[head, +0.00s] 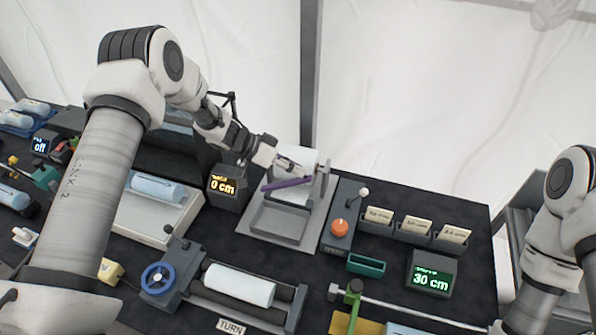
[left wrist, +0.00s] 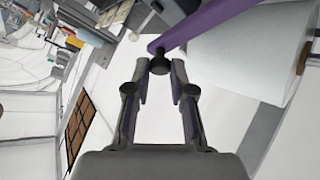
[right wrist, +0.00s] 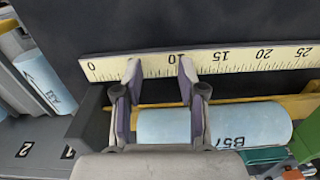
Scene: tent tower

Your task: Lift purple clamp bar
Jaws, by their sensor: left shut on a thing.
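The purple clamp bar (head: 287,184) lies across the front of a white roll (head: 309,160) on a grey stand; its left end is lower. In the left wrist view the bar (left wrist: 215,20) runs beside the white roll (left wrist: 245,55), with a black knob (left wrist: 160,63) near its end. My left gripper (head: 292,168) is shut on that knob; the knob sits between the fingertips (left wrist: 160,68). Whether the bar touches its stand is hard to tell. My right gripper (right wrist: 160,72) is open and empty above a ruler (right wrist: 215,63) and a blue roll (right wrist: 215,125).
An orange-knobbed box (head: 340,228) stands right of the grey stand (head: 280,224). A "0 cm" display (head: 227,186) stands to its left. A roller device (head: 240,287) is in front. Card holders (head: 412,226) and a "30 cm" display (head: 432,276) are at the right.

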